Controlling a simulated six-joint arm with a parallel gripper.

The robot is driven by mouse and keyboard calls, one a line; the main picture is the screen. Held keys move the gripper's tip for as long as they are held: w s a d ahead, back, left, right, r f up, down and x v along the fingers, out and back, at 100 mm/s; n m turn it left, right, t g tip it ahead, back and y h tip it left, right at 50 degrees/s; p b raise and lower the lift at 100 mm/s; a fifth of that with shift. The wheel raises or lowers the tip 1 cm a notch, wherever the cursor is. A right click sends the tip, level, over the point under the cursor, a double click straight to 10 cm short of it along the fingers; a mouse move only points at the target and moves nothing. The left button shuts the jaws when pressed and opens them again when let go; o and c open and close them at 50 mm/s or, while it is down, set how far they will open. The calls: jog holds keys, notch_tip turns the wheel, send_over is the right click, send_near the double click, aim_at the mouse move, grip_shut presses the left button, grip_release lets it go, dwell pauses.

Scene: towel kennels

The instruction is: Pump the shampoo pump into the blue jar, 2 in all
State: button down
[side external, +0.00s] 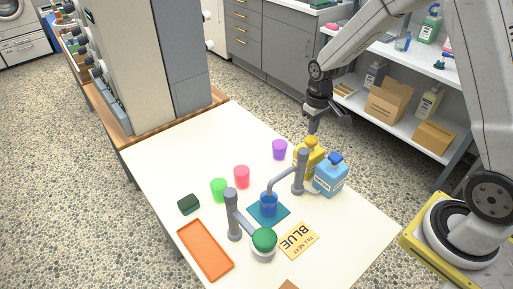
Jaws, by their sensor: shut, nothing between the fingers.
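The blue jar (268,205) stands upright on a teal mat (257,218) on the white table. A grey bent spout (281,181) from a grey post reaches over the jar. A yellow bottle with an orange top (311,156) and a blue bottle with a dark blue top (330,177) stand side by side behind it. Their labels are too small to read, so I cannot tell which is shampoo. A green dome (264,239) sits on a white base in front. My gripper (315,127) is shut and empty, above and beyond the yellow bottle, apart from it.
Green (219,190), red (242,177) and purple (279,149) cups stand on the table. A second grey post (232,215) stands by the green dome. A card (299,241) reads "BLUE" and "FILL NEXT". An orange tray (205,250) and dark green block (188,204) lie left.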

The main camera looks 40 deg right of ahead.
aim_at(311, 139)
jog(key=shift+f, duration=1.6)
dwell(0.8)
jog(key=shift+r, duration=1.6)
jog(key=shift+f, duration=1.75)
jog(key=shift+r, duration=1.75)
jog(key=shift+r, duration=0.1)
jog(key=shift+r, duration=2.9)
